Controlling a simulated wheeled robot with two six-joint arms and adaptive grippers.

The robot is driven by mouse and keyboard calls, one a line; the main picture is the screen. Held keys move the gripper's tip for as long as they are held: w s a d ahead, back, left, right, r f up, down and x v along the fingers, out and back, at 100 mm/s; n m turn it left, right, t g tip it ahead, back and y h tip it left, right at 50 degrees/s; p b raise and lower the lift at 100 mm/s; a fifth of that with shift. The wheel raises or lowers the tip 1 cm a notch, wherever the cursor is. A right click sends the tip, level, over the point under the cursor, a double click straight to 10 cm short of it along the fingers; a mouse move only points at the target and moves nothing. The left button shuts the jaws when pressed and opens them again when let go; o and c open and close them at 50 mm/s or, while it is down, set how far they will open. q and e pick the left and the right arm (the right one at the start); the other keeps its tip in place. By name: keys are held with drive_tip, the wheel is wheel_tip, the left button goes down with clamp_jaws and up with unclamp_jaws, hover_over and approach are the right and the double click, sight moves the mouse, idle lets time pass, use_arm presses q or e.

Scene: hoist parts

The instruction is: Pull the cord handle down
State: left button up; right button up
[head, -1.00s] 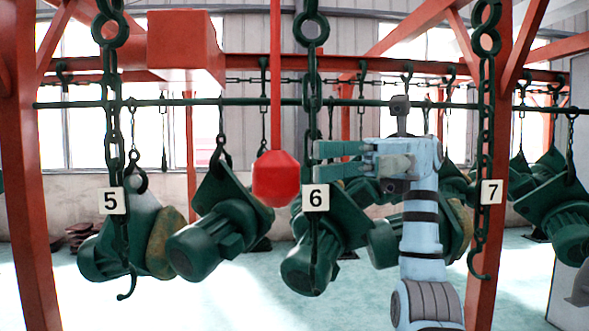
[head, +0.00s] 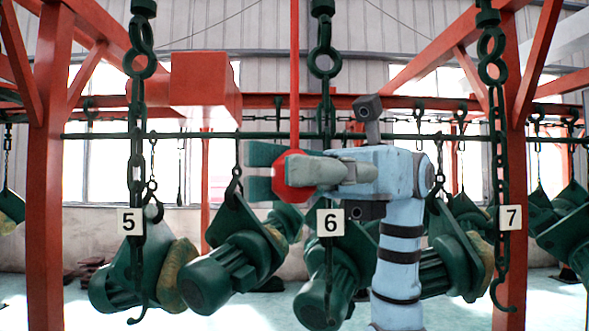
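The cord handle is a red faceted knob (head: 292,193) on a thin red rod (head: 294,80) that hangs down from above, in the middle of the head view. My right gripper (head: 279,172) is at the knob, with its fingers pointing left. A grey finger part crosses in front of the knob and hides some of its right side. Dark green finger pads show behind it and past its left side. Whether the fingers press on the knob cannot be made out. My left gripper is not in view.
Dark green chains with hooks and number plates 5 (head: 130,221), 6 (head: 330,222) and 7 (head: 510,217) hang around the knob. Green hoist motors (head: 220,275) hang low behind. Red posts (head: 48,200) stand at both sides, and a red box (head: 203,78) is at upper left.

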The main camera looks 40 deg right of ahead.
clamp_jaws()
wheel_tip(320, 180, down, 5)
drive_tip(key=b, duration=0.3)
drive_tip(key=shift+r, duration=0.2)
drive_tip(key=o, duration=0.8)
unclamp_jaws()
drive_tip(key=shift+o, duration=0.2)
drive_tip(key=w+d, duration=0.1)
drive_tip(key=d, duration=1)
drive_tip(key=shift+w+d, duration=0.3)
drive_tip(key=shift+d, duration=0.1)
drive_tip(key=shift+a, duration=0.1)
